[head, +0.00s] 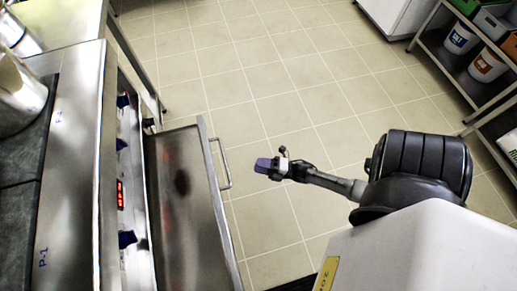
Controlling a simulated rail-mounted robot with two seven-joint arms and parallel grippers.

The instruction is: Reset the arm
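My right gripper (268,166) shows in the middle of the head view, at the end of my arm that comes in from the right. It is above the tiled floor, to the right of the pulled-out drawer and apart from its handle. Its tip is a small purple block shape. The fingers are too small to tell whether they are open or shut, or whether anything is between them. My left gripper is not in view.
A steel drawer (185,200) stands open from the stove front, with its handle (222,163) facing right. A steel pot (17,95) stands on the stove top (20,215). A shelf rack at the upper right holds buckets (461,38). The tiled floor (265,80) is clear.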

